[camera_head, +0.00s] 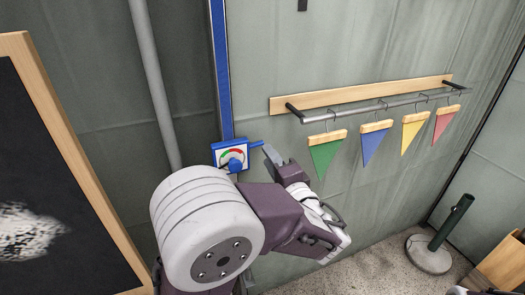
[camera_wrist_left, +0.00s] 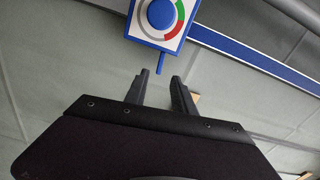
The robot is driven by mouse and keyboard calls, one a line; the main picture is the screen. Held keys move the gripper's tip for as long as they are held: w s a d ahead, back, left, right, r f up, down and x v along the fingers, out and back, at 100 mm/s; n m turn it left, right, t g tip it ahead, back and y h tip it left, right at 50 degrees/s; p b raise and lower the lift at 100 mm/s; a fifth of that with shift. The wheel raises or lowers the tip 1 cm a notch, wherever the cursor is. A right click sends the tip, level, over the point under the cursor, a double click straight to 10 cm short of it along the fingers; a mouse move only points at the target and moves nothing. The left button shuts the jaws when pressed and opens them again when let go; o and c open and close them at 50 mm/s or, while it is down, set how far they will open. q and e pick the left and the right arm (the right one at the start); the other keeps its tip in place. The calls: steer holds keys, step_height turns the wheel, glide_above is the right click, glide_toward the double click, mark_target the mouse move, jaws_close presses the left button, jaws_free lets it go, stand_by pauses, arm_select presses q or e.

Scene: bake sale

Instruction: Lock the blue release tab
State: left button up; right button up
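A blue box (camera_head: 229,154) is mounted on the wall at the foot of a blue strip, with a blue knob and a green and red scale on its face. The blue release tab (camera_head: 256,143) sticks out from its right side. In the left wrist view the tab (camera_wrist_left: 161,63) points down from the box (camera_wrist_left: 176,40) towards my gripper. My left gripper (camera_head: 271,152) is just right of the tab; in the wrist view its two fingers (camera_wrist_left: 160,76) are apart, with the tab's end just beyond the gap between their tips. Whether they touch it I cannot tell.
A wooden rail (camera_head: 362,95) with green, blue, yellow and red pennants hangs to the right. A framed blackboard (camera_head: 60,170) stands at the left. A grey pipe (camera_head: 153,80) runs down the wall. A dark post on a round base (camera_head: 428,255) stands at the lower right.

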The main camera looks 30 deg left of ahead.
mark_target(260, 145)
arm_select(q)
steer(key=x, duration=0.5)
steer(key=shift+w+a, duration=0.25)
jaws_close()
steer(key=shift+f+m+b, duration=0.3)
steer(key=shift+m+b, duration=0.05)
steer(key=shift+m, duration=0.35)
jaws_free()
